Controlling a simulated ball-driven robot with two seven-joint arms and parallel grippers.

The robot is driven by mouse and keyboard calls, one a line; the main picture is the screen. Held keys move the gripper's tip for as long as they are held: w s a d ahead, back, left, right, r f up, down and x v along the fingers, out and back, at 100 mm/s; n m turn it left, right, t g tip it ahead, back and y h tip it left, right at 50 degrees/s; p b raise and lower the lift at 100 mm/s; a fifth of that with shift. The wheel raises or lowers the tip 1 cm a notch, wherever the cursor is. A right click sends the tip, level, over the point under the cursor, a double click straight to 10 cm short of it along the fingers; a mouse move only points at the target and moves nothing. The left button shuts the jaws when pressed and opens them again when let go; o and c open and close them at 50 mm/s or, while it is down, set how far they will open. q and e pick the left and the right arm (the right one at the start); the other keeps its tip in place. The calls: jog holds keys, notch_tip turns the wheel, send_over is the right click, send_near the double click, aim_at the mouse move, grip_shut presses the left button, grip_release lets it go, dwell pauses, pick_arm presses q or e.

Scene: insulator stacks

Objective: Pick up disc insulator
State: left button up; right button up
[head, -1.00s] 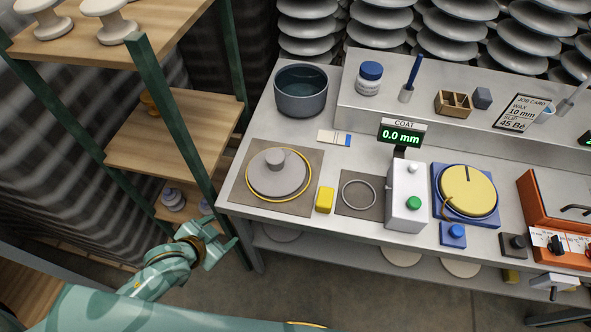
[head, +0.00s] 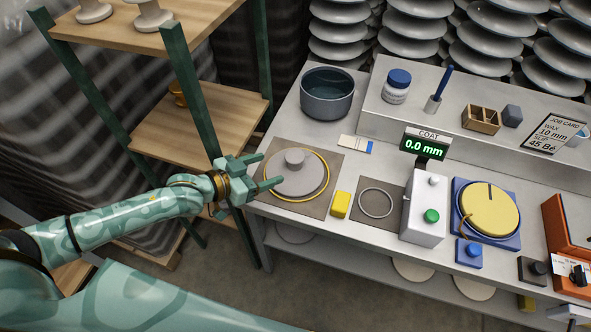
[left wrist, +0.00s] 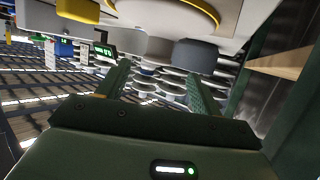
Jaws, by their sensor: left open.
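The disc insulator (head: 293,180), a grey disc with a round knob on top, lies flat inside a yellow ring on a brown mat (head: 325,203) at the bench's left end. My left gripper (head: 268,171) is open and empty at the left side of the disc, its fingers pointing right towards the knob. Whether a finger touches the disc I cannot tell. In the left wrist view the yellow-edged disc (left wrist: 180,10) shows at the top, with the open fingers (left wrist: 158,82) below it. My right gripper is out of view.
A dark pot (head: 327,105) stands behind the disc. A yellow block (head: 340,204), a grey ring (head: 376,203) and the coat gauge (head: 424,210) stand to the right. A green-posted shelf (head: 188,80) rises close to my left arm.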

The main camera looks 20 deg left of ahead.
aim_at(295, 157)
pick_arm(q)
jog(key=b+x, duration=0.1)
jog(key=x, duration=0.4)
jog(key=b+x, duration=0.2)
jog(key=x, duration=0.3)
jog(key=shift+r, duration=0.1)
jog(key=c, duration=1.4)
jog(key=shift+r, duration=0.1)
grip_shut()
